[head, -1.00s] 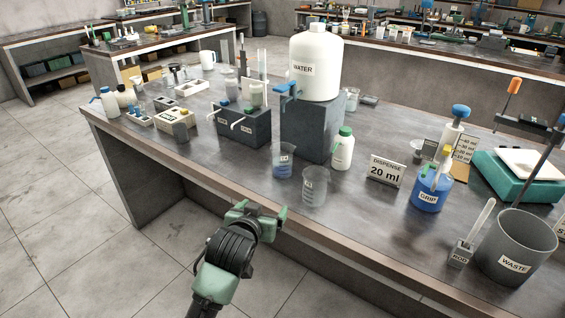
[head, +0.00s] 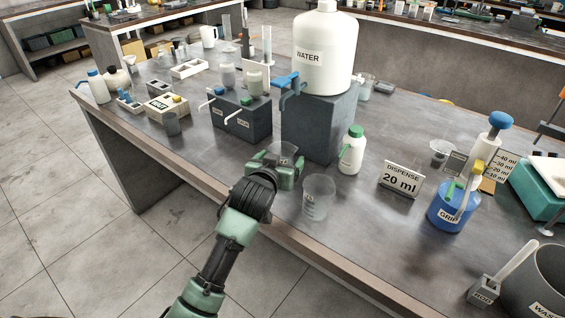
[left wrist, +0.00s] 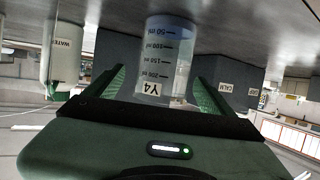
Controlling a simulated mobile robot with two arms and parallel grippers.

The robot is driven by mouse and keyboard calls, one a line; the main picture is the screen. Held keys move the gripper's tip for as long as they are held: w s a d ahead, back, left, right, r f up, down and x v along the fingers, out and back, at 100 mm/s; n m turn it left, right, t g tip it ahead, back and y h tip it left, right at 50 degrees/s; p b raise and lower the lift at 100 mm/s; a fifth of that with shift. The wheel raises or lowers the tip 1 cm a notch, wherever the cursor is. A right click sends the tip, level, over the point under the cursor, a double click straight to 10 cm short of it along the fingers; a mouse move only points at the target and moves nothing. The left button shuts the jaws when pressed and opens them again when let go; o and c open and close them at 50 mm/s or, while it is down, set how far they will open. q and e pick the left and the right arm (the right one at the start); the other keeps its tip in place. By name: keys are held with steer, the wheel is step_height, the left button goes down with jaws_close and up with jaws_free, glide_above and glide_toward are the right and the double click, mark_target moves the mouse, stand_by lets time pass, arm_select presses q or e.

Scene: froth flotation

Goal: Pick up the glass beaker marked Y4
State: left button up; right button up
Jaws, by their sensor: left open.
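The glass beaker marked Y4 (left wrist: 165,62) appears upside down in the left wrist view, with its label and volume marks facing my camera and a bluish band near its base. In the head view its clear upper part (head: 284,151) shows behind my left gripper, and its lower part is hidden. My left gripper (head: 276,172) is open at the bench's front side. In the left wrist view the green fingers (left wrist: 158,90) lie on either side of the beaker. Whether they touch the glass cannot be told. My right gripper is not in view.
A second clear beaker (head: 318,198) stands close to the right of my left gripper. Behind are the white water tank (head: 322,75) on its dark block (head: 318,125), a green-capped bottle (head: 350,152) and a dark dispenser block (head: 243,122). A dispense sign (head: 400,182) stands further right.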

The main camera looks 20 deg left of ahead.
mark_target(284, 153)
arm_select(q)
steer(key=shift+w+a, duration=0.1)
steer(key=shift+w, duration=0.2)
steer(key=x, duration=0.4)
steer(key=shift+s+a+p, duration=0.1)
steer(key=shift+p, duration=0.3)
steer(key=shift+w+f, duration=0.15)
steer(key=shift+w, duration=0.25)
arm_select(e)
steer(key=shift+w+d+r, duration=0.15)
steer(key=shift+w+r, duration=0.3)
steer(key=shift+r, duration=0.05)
